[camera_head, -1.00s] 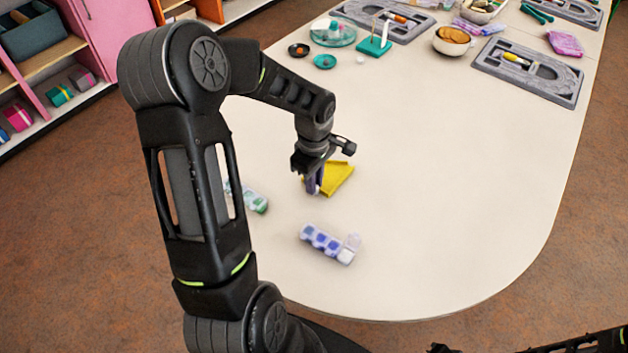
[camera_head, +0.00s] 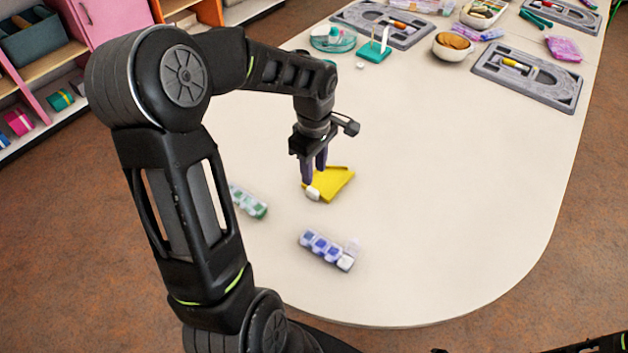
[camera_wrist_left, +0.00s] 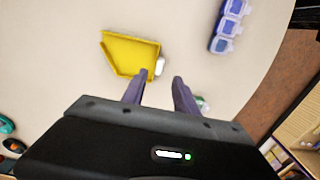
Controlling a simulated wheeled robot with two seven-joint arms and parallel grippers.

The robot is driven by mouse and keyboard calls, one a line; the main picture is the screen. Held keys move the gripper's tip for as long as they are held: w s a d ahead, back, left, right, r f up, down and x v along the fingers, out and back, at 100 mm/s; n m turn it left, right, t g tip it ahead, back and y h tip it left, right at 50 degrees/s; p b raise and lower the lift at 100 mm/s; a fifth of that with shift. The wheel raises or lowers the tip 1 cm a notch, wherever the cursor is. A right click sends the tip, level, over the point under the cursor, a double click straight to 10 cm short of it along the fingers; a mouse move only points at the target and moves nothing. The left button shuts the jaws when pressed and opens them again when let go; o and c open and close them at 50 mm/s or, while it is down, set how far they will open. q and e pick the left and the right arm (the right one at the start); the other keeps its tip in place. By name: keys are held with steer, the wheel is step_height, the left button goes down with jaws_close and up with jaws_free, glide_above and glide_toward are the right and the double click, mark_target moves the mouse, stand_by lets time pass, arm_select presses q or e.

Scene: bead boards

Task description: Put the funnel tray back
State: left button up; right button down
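The yellow funnel tray (camera_head: 335,182) lies on the table, with a raised rim and one slanted side; it also shows in the left wrist view (camera_wrist_left: 128,54). A small white piece (camera_head: 313,193) sits at its near edge; I cannot tell whether it is joined to the tray. It shows at the tray's right side in the left wrist view (camera_wrist_left: 159,66). My left gripper (camera_head: 314,176) is above the tray's near-left edge, its purple-grey fingers apart and empty. One fingertip overlaps the tray's corner in the left wrist view (camera_wrist_left: 160,80). Contact is unclear. Only dark parts of my right arm show at the bottom right.
A blue-lidded pill organizer (camera_head: 327,248) lies in front of the tray, and a green one (camera_head: 248,201) to its left. Grey boards (camera_head: 530,75), a white bowl (camera_head: 453,46) and a teal stand (camera_head: 373,50) are at the back. The table's middle and right are clear.

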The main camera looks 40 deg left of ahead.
arm_select(q)
step_height(320, 180, up, 5)
steer(key=shift+r, duration=0.1)
